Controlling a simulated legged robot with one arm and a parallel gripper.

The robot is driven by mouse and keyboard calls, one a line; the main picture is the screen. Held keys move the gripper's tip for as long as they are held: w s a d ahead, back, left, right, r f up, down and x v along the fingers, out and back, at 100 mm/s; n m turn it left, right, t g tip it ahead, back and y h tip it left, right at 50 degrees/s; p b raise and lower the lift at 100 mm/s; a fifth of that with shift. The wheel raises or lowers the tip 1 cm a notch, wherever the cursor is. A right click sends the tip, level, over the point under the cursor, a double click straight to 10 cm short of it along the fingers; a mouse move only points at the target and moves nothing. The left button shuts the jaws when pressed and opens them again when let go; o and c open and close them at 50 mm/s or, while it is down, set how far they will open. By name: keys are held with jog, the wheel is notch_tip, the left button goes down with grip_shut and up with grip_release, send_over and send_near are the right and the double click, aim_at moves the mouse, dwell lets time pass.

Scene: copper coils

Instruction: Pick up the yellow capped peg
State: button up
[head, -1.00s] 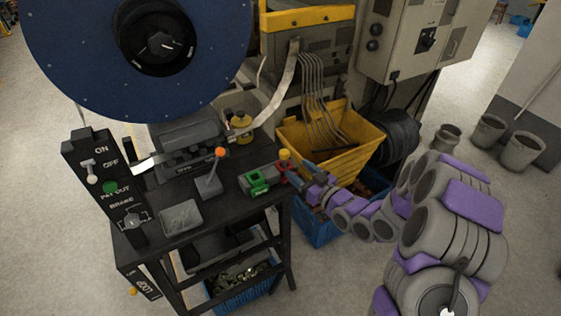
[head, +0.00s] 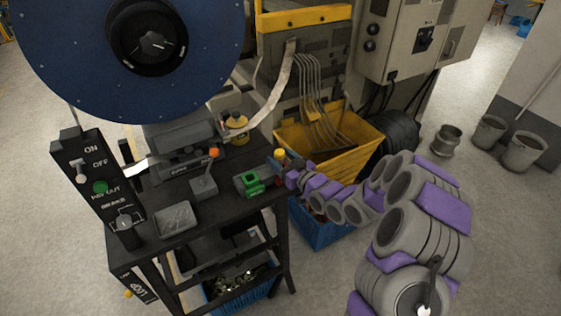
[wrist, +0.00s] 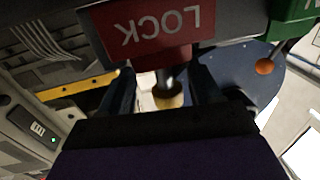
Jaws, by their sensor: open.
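The yellow capped peg shows its yellow cap (head: 280,153) at the right edge of the black table in the head view. In the wrist view its yellow end (wrist: 168,95) and dark shaft stand out from a red block marked LOCK (wrist: 150,25). My gripper (head: 281,168) is at that table edge, just below the cap in the picture. In the wrist view the fingers of my gripper (wrist: 162,84) are open, one on each side of the peg, with gaps visible. The red block is mostly hidden behind my gripper in the head view.
A green block (head: 250,184) and an orange-knobbed lever (head: 205,182) stand on the table (head: 222,205) left of my gripper. A yellow bin (head: 350,160) is behind, and a blue crate (head: 318,229) is below my arm. Open floor lies to the right.

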jog(key=shift+a, duration=0.55)
jog(key=c, duration=0.5)
jog(key=shift+d, duration=0.35)
grip_shut()
